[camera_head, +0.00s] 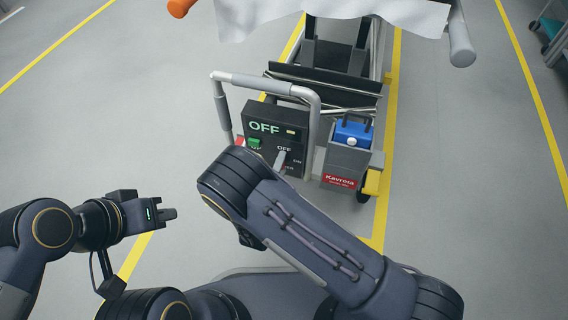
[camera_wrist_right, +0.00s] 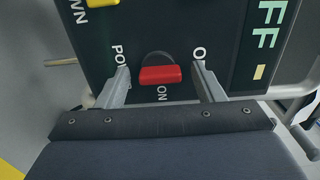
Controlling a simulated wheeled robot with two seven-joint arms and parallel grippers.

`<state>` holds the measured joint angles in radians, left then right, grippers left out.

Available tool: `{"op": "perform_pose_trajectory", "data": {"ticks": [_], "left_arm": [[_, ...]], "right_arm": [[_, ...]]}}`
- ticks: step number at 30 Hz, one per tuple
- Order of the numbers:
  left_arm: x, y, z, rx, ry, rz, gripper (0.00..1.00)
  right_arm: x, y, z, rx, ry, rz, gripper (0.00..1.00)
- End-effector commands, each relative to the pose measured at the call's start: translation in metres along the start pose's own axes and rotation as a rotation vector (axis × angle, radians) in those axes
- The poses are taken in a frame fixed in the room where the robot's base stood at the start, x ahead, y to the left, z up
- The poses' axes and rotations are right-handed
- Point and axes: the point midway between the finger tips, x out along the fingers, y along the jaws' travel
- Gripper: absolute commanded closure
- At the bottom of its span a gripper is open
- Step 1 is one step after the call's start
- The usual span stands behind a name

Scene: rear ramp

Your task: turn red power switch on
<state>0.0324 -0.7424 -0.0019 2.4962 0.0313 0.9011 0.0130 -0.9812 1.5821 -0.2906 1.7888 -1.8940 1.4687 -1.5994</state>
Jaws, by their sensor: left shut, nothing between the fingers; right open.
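A black control box (camera_head: 267,116) with a lit green "OFF" display stands on the cart's end. In the right wrist view the red power switch (camera_wrist_right: 160,75) sits on the dark panel, with "ON" printed beside it and "POWER" and a partly hidden "O…" label on either side. My right gripper (camera_wrist_right: 161,67) is open, with one finger on each side of the red switch and visible gaps to it. In the head view my right arm hides the switch; a grey finger shows at the panel. My left gripper (camera_head: 168,214) is shut and empty, left of the box.
A grey handle rail (camera_head: 262,85) curves around the box. A grey bin (camera_head: 347,160) with a blue container (camera_head: 353,131) stands to its right. A green button (camera_head: 254,143) is on the panel. The floor at left is clear.

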Motion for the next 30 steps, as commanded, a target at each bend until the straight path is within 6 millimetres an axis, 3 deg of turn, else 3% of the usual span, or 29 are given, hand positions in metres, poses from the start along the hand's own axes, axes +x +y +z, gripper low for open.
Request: {"op": "perform_pose_trajectory", "data": {"ticks": [4,14,23,30], "left_arm": [[-0.0001,0.0000,0.0000,0.000,0.000,0.000,1.00],[-0.0001,0.0000,0.0000,0.000,0.000,0.000,1.00],[0.0001,-0.0001,0.0001,0.000,0.000,0.000,1.00],[0.0008,-0.0004,0.0005,0.000,0.000,0.000,1.00]], "right_arm": [[0.0000,-0.0001,-0.0001,0.000,0.000,0.000,0.41],[0.0000,-0.0001,-0.0003,0.000,0.001,0.000,0.83],[0.0000,-0.0003,-0.0003,0.038,0.000,-0.002,0.83],[0.0000,0.0001,-0.0005,0.174,-0.001,-0.001,0.83]]}}
